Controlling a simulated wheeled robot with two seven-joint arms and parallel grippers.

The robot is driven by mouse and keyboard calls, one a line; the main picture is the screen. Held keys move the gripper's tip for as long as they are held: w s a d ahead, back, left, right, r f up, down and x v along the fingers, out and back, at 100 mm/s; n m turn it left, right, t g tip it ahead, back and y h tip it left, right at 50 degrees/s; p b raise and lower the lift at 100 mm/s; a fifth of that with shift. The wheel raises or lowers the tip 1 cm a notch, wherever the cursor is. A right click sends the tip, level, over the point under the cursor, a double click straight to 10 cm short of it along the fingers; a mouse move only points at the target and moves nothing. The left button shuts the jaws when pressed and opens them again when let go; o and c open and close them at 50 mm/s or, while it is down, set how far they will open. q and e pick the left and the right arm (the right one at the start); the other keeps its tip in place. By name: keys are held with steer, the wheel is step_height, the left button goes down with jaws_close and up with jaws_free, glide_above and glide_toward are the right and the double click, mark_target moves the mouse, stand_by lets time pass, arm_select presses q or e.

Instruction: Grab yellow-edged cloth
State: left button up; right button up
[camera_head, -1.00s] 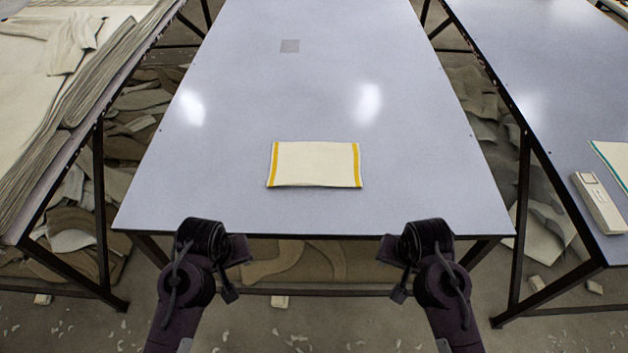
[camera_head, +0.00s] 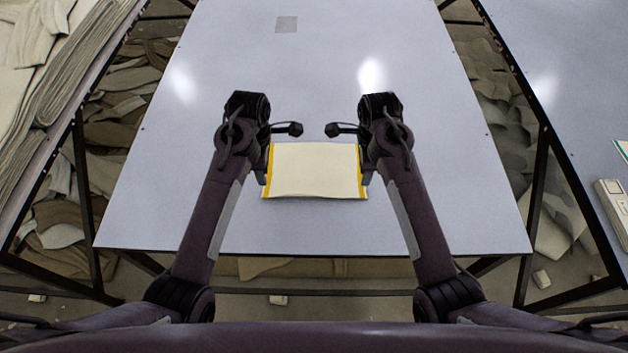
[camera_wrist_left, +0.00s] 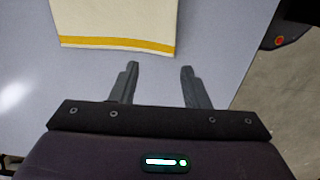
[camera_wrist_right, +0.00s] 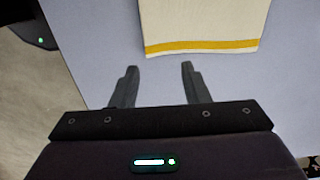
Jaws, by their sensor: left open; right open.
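The cream cloth (camera_head: 314,171) with a yellow band along its left and right edges lies flat near the front of the grey table. My left gripper (camera_wrist_left: 160,68) is open and empty, and its fingers point toward the cloth's yellow-banded edge (camera_wrist_left: 118,43) with a gap between. My right gripper (camera_wrist_right: 160,68) is also open and empty, a short way from the opposite yellow-banded edge (camera_wrist_right: 203,46). In the head view my arms flank the cloth, and the fingers are mostly hidden behind the wrists.
The table (camera_head: 310,228) is bare around the cloth, apart from a small grey square (camera_head: 286,24) far back. A second table (camera_head: 570,100) with a pale device (camera_head: 611,203) stands at right. Stacked fabric (camera_head: 70,70) lies on the left table.

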mark_target(268, 195)
arm_select(q)
steer(key=shift+s+f, duration=0.35)
steer(key=shift+f, duration=0.25)
steer(key=shift+s+f, duration=0.3)
steer(key=shift+f, duration=0.25)
arm_select(e)
steer(key=shift+s+f, duration=0.35)
steer(key=shift+f, duration=0.25)
steer(key=shift+s+f, duration=0.3)
steer(key=shift+f, duration=0.25)
arm_select(q)
steer(key=f, duration=0.2)
steer(key=w+f, duration=0.1)
steer(key=f, duration=0.1)
steer(key=shift+f, duration=0.3)
arm_select(e)
steer(key=f, duration=0.4)
steer(key=shift+w+f, duration=0.3)
steer(key=shift+w, duration=0.1)
arm_select(q)
steer(key=shift+s+f, duration=0.1)
steer(key=shift+s, duration=0.1)
arm_select(e)
steer(key=shift+s+f, duration=0.1)
arm_select(q)
steer(key=shift+f, duration=0.1)
arm_select(e)
steer(key=shift+f, duration=0.1)
